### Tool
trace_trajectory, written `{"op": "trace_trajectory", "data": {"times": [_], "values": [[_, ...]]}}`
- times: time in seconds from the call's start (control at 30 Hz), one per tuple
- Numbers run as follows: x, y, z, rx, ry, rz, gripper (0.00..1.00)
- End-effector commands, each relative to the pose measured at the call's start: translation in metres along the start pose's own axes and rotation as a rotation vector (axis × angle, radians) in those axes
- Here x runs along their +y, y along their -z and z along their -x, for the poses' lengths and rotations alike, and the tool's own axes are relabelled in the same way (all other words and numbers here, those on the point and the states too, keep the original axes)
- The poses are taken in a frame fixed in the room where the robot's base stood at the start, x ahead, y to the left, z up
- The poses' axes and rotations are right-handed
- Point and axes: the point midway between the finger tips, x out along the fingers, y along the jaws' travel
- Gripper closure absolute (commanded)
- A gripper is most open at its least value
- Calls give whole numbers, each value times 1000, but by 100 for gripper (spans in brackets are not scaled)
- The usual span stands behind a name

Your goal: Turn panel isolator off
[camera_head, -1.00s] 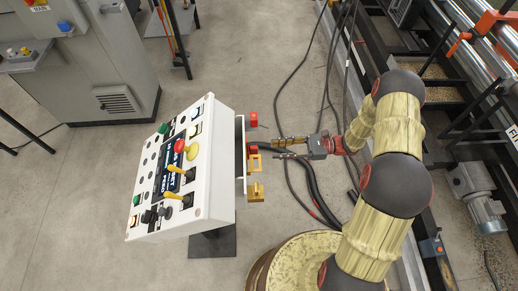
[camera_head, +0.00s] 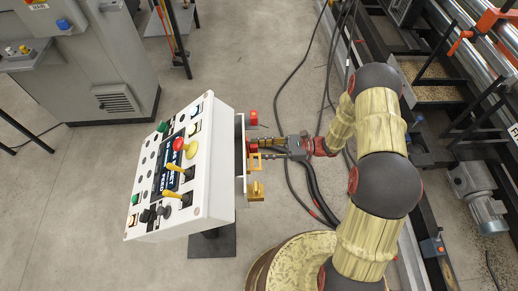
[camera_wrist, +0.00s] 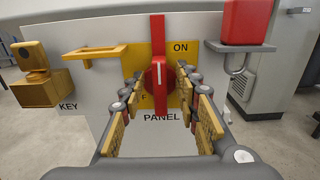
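The panel isolator has a red handle (camera_wrist: 158,65) on a yellow plate (camera_wrist: 183,56) above the word PANEL. Its handle stands upright in the wrist view. ON shows at the plate's upper right; the lettering at lower left is mostly hidden. In the head view the isolator is on the white console's right side, largely hidden by my gripper (camera_head: 264,147). My gripper (camera_wrist: 160,82) is open in the wrist view, its yellow-padded fingers on either side of the lower handle, with gaps visible. I cannot tell whether either finger touches it.
A yellow hasp (camera_wrist: 95,54) and a yellow key block (camera_wrist: 36,88) are at the left. The white console (camera_head: 214,160) has several controls. Black cables (camera_head: 318,195) run along the floor below my gripper.

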Motion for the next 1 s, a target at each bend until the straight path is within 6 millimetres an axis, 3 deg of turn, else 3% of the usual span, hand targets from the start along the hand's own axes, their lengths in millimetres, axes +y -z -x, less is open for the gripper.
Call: {"op": "trace_trajectory", "data": {"times": [0.57, 1.0], "values": [[0, 0, 0, 0, 0, 0, 100], [0, 0, 0, 0, 0, 22, 100]]}}
